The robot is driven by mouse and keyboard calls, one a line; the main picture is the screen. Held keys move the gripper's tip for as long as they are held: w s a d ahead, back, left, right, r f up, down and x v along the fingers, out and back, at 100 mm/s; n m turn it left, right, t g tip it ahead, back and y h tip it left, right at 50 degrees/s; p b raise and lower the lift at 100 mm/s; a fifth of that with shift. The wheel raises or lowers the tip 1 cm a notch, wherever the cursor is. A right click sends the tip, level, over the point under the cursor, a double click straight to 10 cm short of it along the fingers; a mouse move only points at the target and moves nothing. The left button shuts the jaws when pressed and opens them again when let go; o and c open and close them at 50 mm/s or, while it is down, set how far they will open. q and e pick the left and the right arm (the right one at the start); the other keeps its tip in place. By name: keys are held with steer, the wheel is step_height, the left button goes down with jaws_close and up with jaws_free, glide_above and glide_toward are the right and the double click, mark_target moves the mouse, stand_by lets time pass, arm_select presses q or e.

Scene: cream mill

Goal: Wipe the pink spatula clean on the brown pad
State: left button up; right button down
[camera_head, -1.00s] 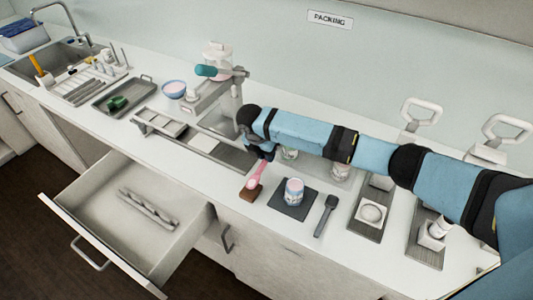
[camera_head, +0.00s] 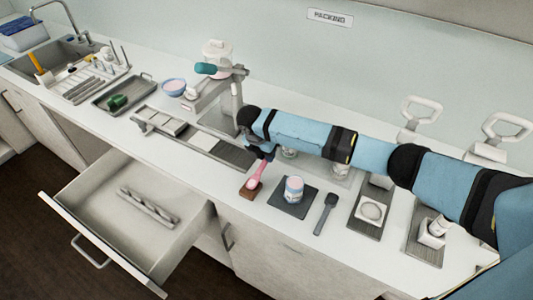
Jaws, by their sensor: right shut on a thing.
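The pink spatula (camera_head: 256,175) is held in my right gripper (camera_head: 263,156), which is shut on it. My right arm comes in from the right across the counter. The spatula points down and its head is at the brown pad (camera_head: 249,191), over or against its top. I cannot tell whether they touch. The brown pad is a small block near the counter's front edge. My left gripper is not in view.
A tub (camera_head: 294,188) stands on a dark mat (camera_head: 292,204) right of the pad. A dark grey scoop-like tool (camera_head: 325,213) lies beside it. An open drawer (camera_head: 112,215) juts out at the front left. A blue-rimmed bowl (camera_head: 174,86) stands farther back.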

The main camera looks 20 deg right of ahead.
steer(key=shift+f+p, duration=0.1)
steer(key=shift+p, duration=0.3)
stand_by(1.2)
stand_by(0.3)
steer(key=shift+w+d, duration=0.5)
steer(key=shift+d, duration=0.1)
steer(key=shift+s+a+p, duration=0.5)
steer(key=shift+a+p, duration=0.1)
steer(key=shift+p, duration=0.35)
